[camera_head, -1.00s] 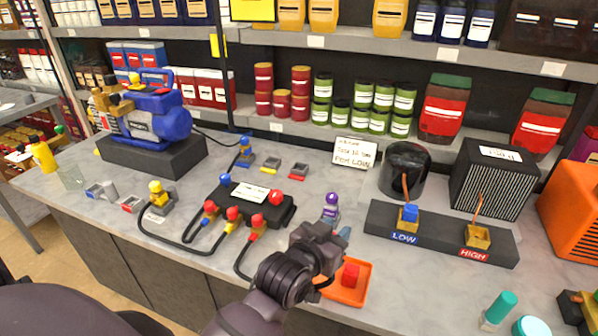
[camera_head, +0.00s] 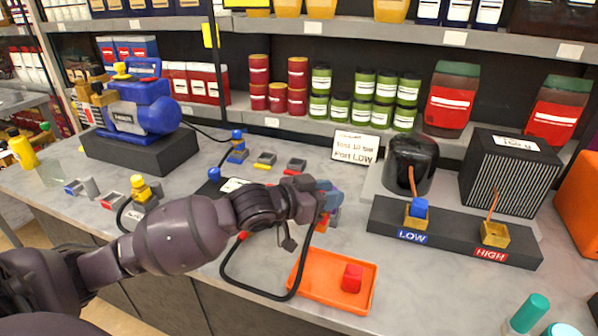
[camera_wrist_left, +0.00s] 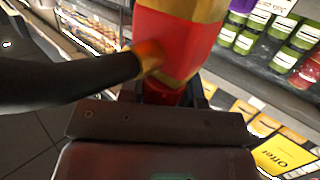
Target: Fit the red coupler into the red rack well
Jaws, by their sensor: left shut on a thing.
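My left gripper (camera_head: 328,200) is shut on a red coupler with a yellow-gold end. The coupler (camera_wrist_left: 178,45) fills the top of the left wrist view, with a thick black hose (camera_wrist_left: 60,88) leaving its side. In the head view the arm and gripper mostly hide it, and the hose (camera_head: 225,275) loops below. The gripper is above the counter, behind the orange tray. A small grey well with a red mark (camera_head: 296,166) stands at the back, apart from the gripper. Another red-marked well (camera_head: 111,201) stands at the left. My right gripper is out of view.
A yellow-marked well (camera_head: 265,160) and an occupied blue one (camera_head: 237,150) stand at the back. An orange tray (camera_head: 310,283) holds a red block (camera_head: 351,278). A dark LOW/HIGH block (camera_head: 452,238) is at right, a blue pump (camera_head: 145,110) at left. My arm hides much of the black manifold.

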